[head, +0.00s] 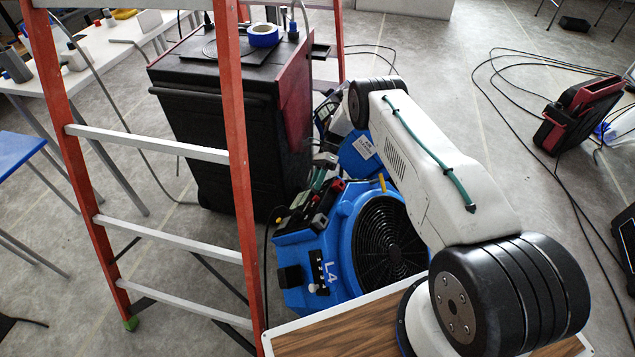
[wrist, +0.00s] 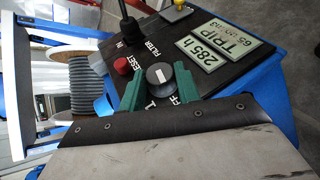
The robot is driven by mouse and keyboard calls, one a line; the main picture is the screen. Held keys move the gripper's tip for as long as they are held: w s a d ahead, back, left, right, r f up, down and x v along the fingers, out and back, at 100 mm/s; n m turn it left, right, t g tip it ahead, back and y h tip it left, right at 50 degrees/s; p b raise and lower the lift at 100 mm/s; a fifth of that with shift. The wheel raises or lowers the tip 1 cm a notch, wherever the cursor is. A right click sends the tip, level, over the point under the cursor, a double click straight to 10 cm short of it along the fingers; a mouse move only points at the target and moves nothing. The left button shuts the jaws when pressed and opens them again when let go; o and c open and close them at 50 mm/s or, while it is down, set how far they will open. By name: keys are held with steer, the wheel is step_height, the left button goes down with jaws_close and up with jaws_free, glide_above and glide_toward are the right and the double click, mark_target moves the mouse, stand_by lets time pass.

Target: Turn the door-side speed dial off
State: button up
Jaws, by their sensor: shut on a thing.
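In the wrist view a round black dial (wrist: 160,75) with a pale pointer mark sits on a dark control panel (wrist: 215,85). My gripper (wrist: 157,82) has a green finger on each side of the dial and is shut on it. Lettering beside the dial is partly covered by the fingers, so I cannot read its full name or which side it is on. In the head view my gripper (head: 318,180) is small, at the controls of the blue blower units. The front blue unit (head: 345,285) is marked L4 and has a round black grille.
A red button (wrist: 122,65) and a display reading TRIP (wrist: 236,42) are close to the dial. An orange ladder (head: 238,150) and a black cabinet (head: 210,135) stand left of the units. Cables (head: 555,175) lie on the floor at right.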

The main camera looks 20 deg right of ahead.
steer(key=shift+f+n+g, duration=0.15)
steer(key=shift+n+g, duration=0.55)
steer(key=shift+g, duration=0.2)
steer(key=shift+a, duration=0.1)
steer(key=o, duration=1)
steer(key=shift+c, duration=0.2)
steer(key=shift+w, duration=0.1)
